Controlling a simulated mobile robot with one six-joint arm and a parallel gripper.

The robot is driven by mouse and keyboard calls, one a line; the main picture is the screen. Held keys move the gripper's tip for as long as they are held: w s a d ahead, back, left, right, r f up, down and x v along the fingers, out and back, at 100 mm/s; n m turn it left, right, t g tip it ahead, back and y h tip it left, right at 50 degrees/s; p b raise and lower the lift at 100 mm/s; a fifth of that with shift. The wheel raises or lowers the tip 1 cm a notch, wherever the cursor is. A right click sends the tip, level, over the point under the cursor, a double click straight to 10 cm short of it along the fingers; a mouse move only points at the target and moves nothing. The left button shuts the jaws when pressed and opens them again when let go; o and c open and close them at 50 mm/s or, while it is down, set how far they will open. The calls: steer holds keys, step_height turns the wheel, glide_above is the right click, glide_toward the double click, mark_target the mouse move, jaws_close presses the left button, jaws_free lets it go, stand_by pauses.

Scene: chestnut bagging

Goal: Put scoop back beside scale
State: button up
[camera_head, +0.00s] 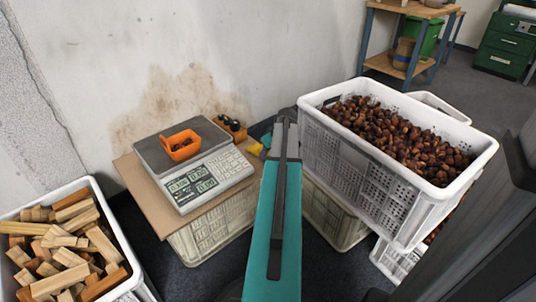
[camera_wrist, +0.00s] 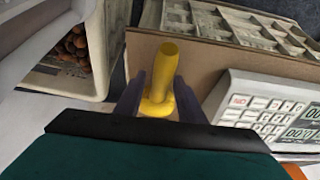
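A yellow scoop (camera_wrist: 166,72) shows in the wrist view, its handle between the two dark fingers of my gripper (camera_wrist: 162,92). The fingers sit close on both sides of it and appear shut on it. A bit of yellow (camera_head: 255,149) shows in the head view at the right end of the brown board, left of my arm. The scale (camera_head: 218,170), grey with a keypad and display, stands on the board; it is at the right in the wrist view (camera_wrist: 265,105). Whether the scoop touches the board is unclear.
An orange container (camera_head: 181,146) sits on the scale. The brown board (camera_head: 140,185) lies on a crate. A small wooden block with dark objects (camera_head: 232,128) stands behind. A white crate of chestnuts (camera_head: 340,150) is at right, a crate of wood pieces (camera_head: 130,262) at left.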

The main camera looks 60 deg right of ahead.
steer(key=shift+r, duration=0.1)
steer(key=p+v, duration=0.5)
steer(key=v, duration=0.7)
steer(key=shift+r+p, duration=0.1)
steer(key=shift+p, duration=0.2)
stand_by(0.4)
